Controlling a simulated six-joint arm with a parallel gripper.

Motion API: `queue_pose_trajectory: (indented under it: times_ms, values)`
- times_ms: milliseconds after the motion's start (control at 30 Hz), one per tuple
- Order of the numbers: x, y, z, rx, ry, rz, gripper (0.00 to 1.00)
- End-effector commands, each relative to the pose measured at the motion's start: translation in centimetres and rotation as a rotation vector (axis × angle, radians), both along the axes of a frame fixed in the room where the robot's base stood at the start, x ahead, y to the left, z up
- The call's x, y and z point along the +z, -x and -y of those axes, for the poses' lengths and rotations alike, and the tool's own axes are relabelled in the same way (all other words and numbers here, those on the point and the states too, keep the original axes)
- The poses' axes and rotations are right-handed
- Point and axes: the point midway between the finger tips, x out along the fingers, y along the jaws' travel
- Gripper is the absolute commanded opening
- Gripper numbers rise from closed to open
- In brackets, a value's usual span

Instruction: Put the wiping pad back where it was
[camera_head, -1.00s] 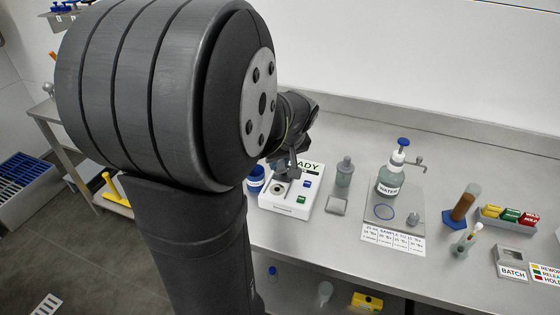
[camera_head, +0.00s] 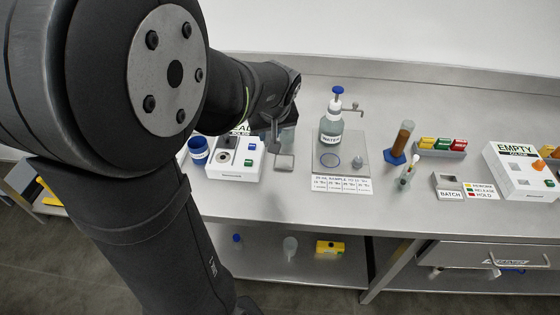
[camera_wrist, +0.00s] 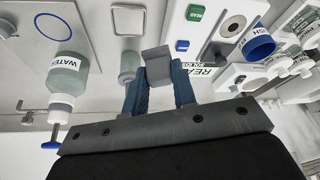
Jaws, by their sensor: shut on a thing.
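The wiping pad (camera_wrist: 157,66) is a small grey block. In the wrist view my gripper (camera_wrist: 159,84) is shut on it, with one blue finger on each side. In the head view my gripper (camera_head: 275,132) is above the bench, between the white reader and the grey bottle; the pad is hard to make out there. A small square grey tray (camera_head: 284,162) lies on the bench just right of the reader and looks empty. It also shows in the wrist view (camera_wrist: 129,22), apart from the pad.
A grey bottle (camera_wrist: 129,66) stands close to the pad in the wrist view. A water bottle (camera_head: 331,131) stands on a plate to the right.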

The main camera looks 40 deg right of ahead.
Motion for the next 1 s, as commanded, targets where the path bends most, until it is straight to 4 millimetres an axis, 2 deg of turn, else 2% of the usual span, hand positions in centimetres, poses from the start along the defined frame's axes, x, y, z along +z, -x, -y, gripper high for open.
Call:
queue_pose_trajectory:
  times_ms: [33,100,233,400,500,567,667,1000]
  values:
    - [-0.1,1.8,1.3,-0.063,0.001,0.0,0.0]
    - [-0.2,3.9,2.8,-0.142,0.001,0.002,0.0]
    - [-0.5,7.4,4.8,-0.264,0.001,0.002,0.0]
    - [-0.7,10.4,6.2,-0.364,0.001,0.005,0.0]
    - [-0.8,11.1,6.5,-0.391,0.001,0.005,0.0]
    - [-1.0,10.9,6.5,-0.397,0.001,0.004,0.0]
    - [-2.0,9.5,6.3,-0.395,0.0,0.003,0.0]
    - [-6.4,2.0,5.4,-0.392,0.001,0.003,0.0]
